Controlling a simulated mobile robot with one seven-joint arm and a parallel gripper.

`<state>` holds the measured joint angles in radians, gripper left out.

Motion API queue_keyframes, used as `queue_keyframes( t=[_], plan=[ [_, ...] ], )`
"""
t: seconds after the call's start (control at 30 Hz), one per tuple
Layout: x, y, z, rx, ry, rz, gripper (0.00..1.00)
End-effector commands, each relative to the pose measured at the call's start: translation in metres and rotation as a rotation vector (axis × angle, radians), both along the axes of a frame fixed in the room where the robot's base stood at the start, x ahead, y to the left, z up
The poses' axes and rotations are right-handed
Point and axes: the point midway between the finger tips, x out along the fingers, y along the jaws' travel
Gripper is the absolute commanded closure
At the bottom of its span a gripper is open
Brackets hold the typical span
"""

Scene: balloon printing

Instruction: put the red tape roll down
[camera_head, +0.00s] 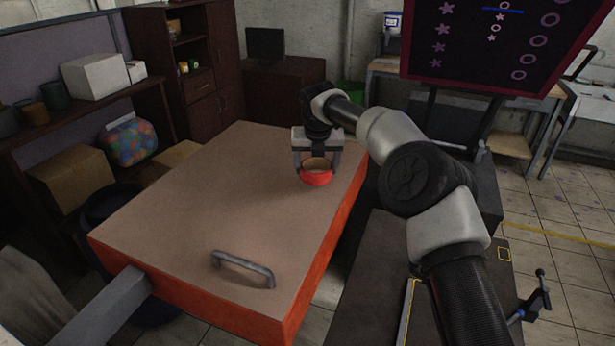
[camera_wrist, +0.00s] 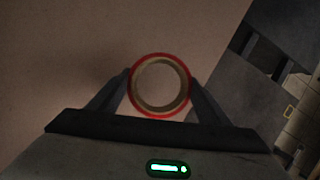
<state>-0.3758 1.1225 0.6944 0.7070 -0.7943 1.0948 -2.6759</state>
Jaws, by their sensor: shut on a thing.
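The red tape roll (camera_head: 316,178) has a red outside and a tan inner ring. It is at the right part of the tan-topped orange table (camera_head: 200,200), near its right edge. My gripper (camera_head: 317,165) points down with its fingers on both sides of the roll and is shut on it. In the wrist view the roll (camera_wrist: 160,86) lies flat between the two fingertips (camera_wrist: 160,88), its open hole facing the camera. I cannot tell whether the roll's underside touches the table top.
A grey handle (camera_head: 243,267) is fixed on the table top near its front edge. The rest of the top is clear. A dark bench (camera_head: 385,290) with a blue clamp (camera_head: 530,302) stands to the right. Shelves with boxes (camera_head: 95,75) are on the left.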

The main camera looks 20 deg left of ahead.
Motion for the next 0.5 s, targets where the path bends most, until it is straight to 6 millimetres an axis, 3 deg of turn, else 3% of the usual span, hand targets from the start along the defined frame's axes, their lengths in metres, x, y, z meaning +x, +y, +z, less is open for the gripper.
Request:
queue_keyframes(
  t=[0.37,0.5],
  plan=[
    [0.0,0.0,-0.04,0.0,0.001,-0.001,0.56],
    [0.0,0.0,-0.043,0.001,-0.002,-0.001,0.56]
  ],
)
